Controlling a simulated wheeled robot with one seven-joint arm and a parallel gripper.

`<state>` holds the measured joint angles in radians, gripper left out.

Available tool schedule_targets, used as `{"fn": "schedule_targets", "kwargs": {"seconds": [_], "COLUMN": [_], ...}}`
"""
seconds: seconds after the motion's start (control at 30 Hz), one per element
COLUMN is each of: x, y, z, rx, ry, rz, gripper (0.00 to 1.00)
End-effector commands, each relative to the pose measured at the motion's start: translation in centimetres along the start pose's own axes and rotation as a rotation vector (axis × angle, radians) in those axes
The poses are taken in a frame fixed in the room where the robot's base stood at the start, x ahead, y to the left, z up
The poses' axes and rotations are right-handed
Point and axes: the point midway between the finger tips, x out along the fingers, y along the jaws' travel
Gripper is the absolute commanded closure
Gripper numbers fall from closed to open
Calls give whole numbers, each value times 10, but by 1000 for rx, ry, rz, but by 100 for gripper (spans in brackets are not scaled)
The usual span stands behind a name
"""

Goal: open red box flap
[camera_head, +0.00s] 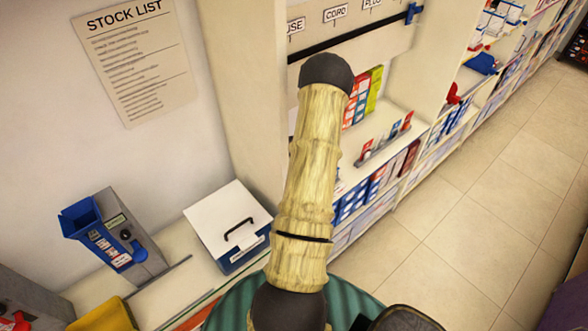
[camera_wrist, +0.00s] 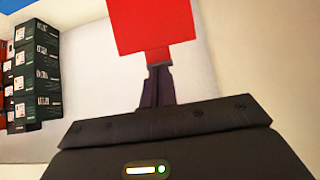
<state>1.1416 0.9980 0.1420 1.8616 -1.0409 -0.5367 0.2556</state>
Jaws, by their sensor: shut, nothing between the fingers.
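The red box (camera_wrist: 152,25) fills the top middle of the wrist view, cut off by the frame's upper edge. A narrow, darker red piece (camera_wrist: 158,55) hangs below it; I cannot tell whether this is its flap. My gripper (camera_wrist: 158,72) points up at this piece, its dark fingers shut with nothing between them. The fingertips look very close to the red piece; whether they touch is unclear. In the head view, my arm hides the gripper, and I cannot pick out the red box there.
Stacked dark green boxes (camera_wrist: 37,75) stand left of my gripper. In the head view, shelves of small boxes (camera_head: 375,190) run right, beside open tiled floor (camera_head: 480,220). A white-lidded blue box (camera_head: 205,220) and a blue-grey dispenser (camera_head: 110,240) stand on the left counter.

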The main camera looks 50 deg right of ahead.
Motion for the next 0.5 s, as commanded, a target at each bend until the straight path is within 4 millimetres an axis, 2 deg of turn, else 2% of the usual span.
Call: {"fn": "schedule_targets", "kwargs": {"seconds": [0.5], "x": [-7], "y": [-1], "z": [-8], "rx": [-1], "ry": [1], "rz": [-1], "gripper": [100]}}
